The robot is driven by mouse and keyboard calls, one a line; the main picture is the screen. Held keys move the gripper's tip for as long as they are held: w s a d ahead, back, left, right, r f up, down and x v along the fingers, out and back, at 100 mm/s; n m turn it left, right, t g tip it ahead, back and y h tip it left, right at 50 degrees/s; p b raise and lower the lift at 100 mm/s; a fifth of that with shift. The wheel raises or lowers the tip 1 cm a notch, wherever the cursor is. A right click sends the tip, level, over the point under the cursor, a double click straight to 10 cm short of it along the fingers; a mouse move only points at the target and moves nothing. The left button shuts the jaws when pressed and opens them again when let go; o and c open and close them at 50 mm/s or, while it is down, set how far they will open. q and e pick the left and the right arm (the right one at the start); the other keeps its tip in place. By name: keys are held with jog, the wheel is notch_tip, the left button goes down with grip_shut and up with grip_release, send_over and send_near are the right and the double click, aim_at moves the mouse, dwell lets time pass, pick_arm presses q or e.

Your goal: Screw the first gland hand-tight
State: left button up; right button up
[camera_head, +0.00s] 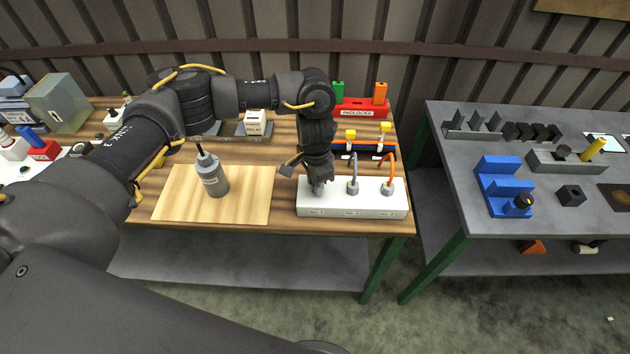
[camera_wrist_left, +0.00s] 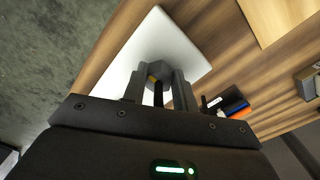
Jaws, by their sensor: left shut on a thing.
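A white box (camera_head: 352,210) stands at the front right of the wooden table. Three cable positions run along its top; the middle gland (camera_head: 353,187) carries a grey cable and the right gland (camera_head: 388,188) an orange one. My left gripper (camera_head: 319,187) points down over the box's left end and hides the gland there. In the left wrist view its two fingers (camera_wrist_left: 158,88) are shut on the grey first gland (camera_wrist_left: 160,70), with a dark cable coming up between them. The white box (camera_wrist_left: 140,48) lies behind it. How far the gland is seated cannot be seen. My right gripper is out of view.
A grey bottle (camera_head: 212,178) stands on a pale board (camera_head: 240,207) left of the box. Behind the box are yellow-topped items and a red padlock rack (camera_head: 361,109). A grey table (camera_head: 450,170) with blue blocks stands to the right, across a gap.

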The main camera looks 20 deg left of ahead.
pick_arm(q)
jog(key=shift+m, duration=0.4)
jog(key=m, duration=0.4)
jog(key=shift+w+a+m, duration=0.1)
jog(key=shift+w+m, duration=0.1)
jog(key=shift+m, duration=0.2)
jog(key=m, duration=0.2)
jog(key=shift+m, duration=0.3)
jog(key=m, duration=0.3)
jog(key=shift+w+m, duration=0.2)
jog(key=shift+m, duration=0.1)
jog(key=m+b, duration=0.2)
jog(key=m, duration=0.3)
jog(key=shift+w+m, duration=0.15)
jog(key=shift+m, duration=0.15)
jog(key=m+b, duration=0.1)
jog(key=m, duration=0.2)
jog(key=shift+d+m+b, duration=0.25)
jog(key=shift+m+b, duration=0.55)
jog(key=shift+m, duration=0.9)
jog(key=shift+w, duration=0.1)
jog(key=o, duration=1)
jog(key=shift+c, duration=0.2)
